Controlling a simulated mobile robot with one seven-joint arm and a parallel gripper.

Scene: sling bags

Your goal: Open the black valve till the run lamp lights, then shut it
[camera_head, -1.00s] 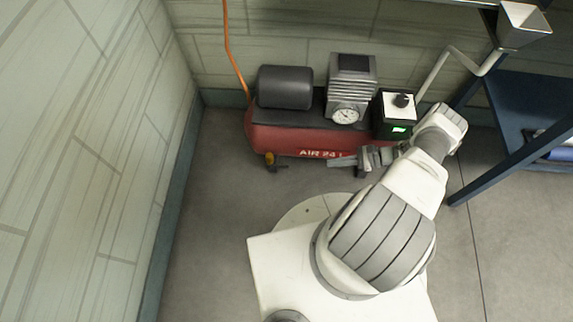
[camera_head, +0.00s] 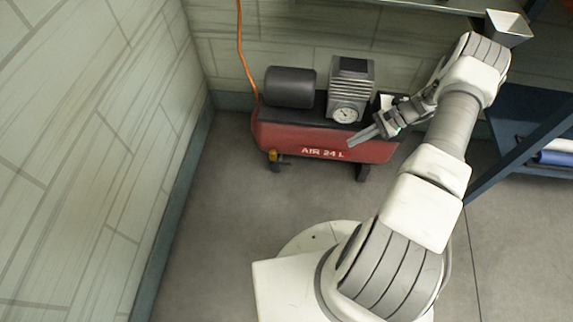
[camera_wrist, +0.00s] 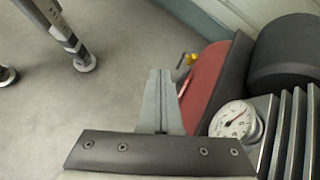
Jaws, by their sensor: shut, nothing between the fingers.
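A red air compressor (camera_head: 290,137) marked AIR 24 L stands on the floor by the wall. A dark control box (camera_head: 386,101) at its right end is mostly hidden behind my gripper. I cannot make out a black valve or the run lamp there now. My gripper (camera_head: 357,139) is shut and empty, in front of the tank's right part in the head view. In the wrist view its fingers (camera_wrist: 161,100) are together, beside the red tank (camera_wrist: 205,72). A small yellow tap (camera_head: 273,154) is under the tank's left end; it also shows in the wrist view (camera_wrist: 190,59).
A round gauge (camera_head: 344,115) sits below the finned grey pump (camera_head: 351,77), left of my gripper. A black motor (camera_head: 290,87) is further left. A blue shelf frame (camera_head: 520,160) stands at right. The floor in front is clear.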

